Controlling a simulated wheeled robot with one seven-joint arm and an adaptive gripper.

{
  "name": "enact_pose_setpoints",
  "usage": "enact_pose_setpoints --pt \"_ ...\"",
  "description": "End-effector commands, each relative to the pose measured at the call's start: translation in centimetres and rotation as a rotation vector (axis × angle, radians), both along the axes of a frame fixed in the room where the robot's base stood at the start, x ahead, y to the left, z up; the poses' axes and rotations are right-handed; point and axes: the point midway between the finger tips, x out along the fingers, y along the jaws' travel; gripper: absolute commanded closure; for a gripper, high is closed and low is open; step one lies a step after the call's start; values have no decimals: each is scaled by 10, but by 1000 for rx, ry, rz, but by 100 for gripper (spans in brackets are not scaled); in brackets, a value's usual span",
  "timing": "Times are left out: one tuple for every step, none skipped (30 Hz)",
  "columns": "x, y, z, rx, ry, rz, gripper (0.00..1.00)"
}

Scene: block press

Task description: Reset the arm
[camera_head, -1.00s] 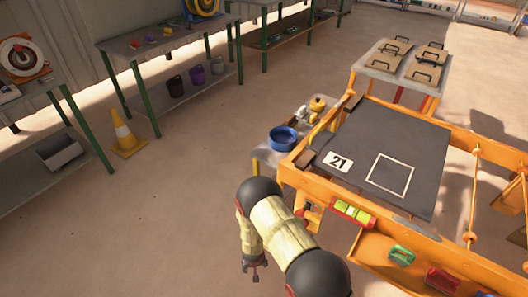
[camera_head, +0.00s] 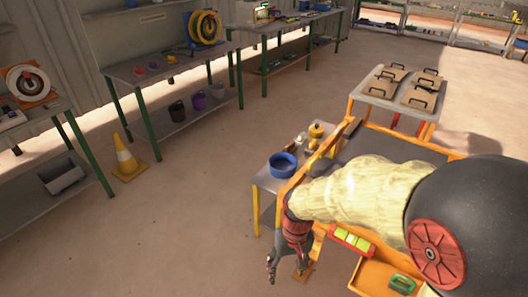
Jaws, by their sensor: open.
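My arm reaches across the right half of the view, over the orange-framed workbench (camera_head: 352,128), and hides much of its dark top. My gripper (camera_head: 284,266) points down beside the bench's left side, in front of the small side table. Its jaws are open, and I see nothing held between them. The marked square and number card on the bench top are hidden behind my arm.
A blue bowl (camera_head: 282,165) stands on the small side table (camera_head: 268,183). A green-yellow level (camera_head: 351,240) and a green-handled tool (camera_head: 403,284) are at the bench front. A traffic cone (camera_head: 126,158) stands left. The floor between is clear.

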Motion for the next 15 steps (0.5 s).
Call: enact_pose_setpoints --pt "-8 -11 23 -4 -19 -4 44" --pt "-14 -17 33 -8 -25 -6 44" --pt "-21 -24 46 -13 -37 -8 44" --pt "-27 -30 55 -17 -46 -9 44" --pt "-32 -35 65 -20 -57 -12 44" --pt "-38 -43 77 -24 -73 -15 44" --pt "-43 -48 85 -28 -86 -17 44" --pt "-48 -53 93 -31 -101 -20 44" --pt "-54 -60 104 -34 -122 -24 44" --pt "-58 -64 112 -37 -139 -28 44" --pt "-62 -69 120 -39 -160 -31 44" --pt "-67 -75 130 -41 -188 -37 44" --pt "-70 -79 138 -42 -212 -44 44" --pt "-72 -82 145 -42 -236 -50 44" --pt "-76 -87 156 -43 -271 -58 44"
